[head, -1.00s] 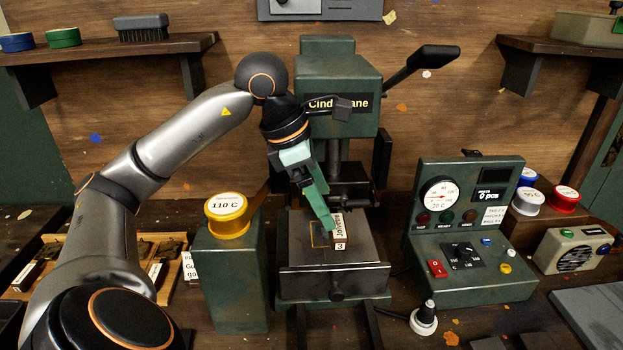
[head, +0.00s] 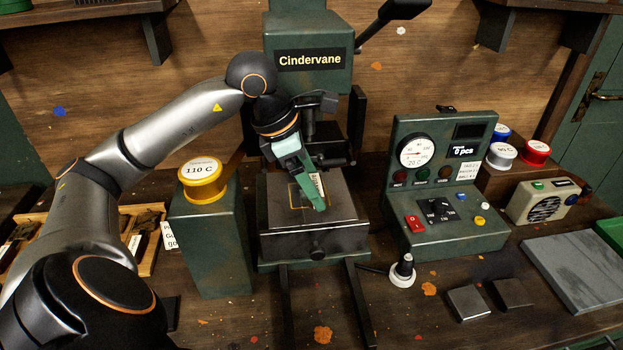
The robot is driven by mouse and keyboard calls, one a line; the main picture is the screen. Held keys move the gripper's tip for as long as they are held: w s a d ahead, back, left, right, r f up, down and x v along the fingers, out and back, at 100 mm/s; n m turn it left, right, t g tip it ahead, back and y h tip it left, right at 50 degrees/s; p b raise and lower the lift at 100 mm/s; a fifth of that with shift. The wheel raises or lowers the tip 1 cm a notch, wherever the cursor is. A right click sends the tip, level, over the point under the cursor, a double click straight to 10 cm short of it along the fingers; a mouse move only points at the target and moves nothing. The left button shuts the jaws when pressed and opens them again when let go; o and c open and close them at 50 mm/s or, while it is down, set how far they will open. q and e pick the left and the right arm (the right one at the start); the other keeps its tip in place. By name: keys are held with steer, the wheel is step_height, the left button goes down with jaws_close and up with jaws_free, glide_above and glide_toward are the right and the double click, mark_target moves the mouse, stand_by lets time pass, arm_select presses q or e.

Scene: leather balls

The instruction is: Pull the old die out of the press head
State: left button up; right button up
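The green press (head: 308,62), labelled Cindervane, stands in the middle, its head above a grey bed (head: 345,207). My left gripper (head: 319,203) reaches down in front of the press, its green fingers low over the bed. A small piece with a white label (head: 318,184), perhaps the die, shows right beside the fingers. Its body is mostly hidden, and I cannot tell whether the fingers grip it. The gripper also hides part of the underside of the press head. My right gripper is not in view.
A green post with a yellow 110 C tin (head: 202,179) stands left of the press. A control box (head: 447,190) stands right of it. A wooden tray (head: 150,256) with small parts lies at left. Two metal blocks (head: 468,302) and a grey plate (head: 577,270) lie at right.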

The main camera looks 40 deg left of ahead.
arm_select(q)
steer(key=c, duration=1.1)
steer(key=o, duration=1.3)
steer(key=shift+r, duration=0.1)
steer(key=c, duration=0.8)
steer(key=shift+o, duration=0.2)
steer(key=s+d, duration=0.5)
steer(key=d, duration=0.2)
steer(key=shift+s, duration=0.3)
steer(key=shift+d, duration=0.1)
steer(key=shift+s+d, duration=0.1)
steer(key=shift+s+d+b, duration=1.65)
steer(key=shift+d+b, duration=0.2)
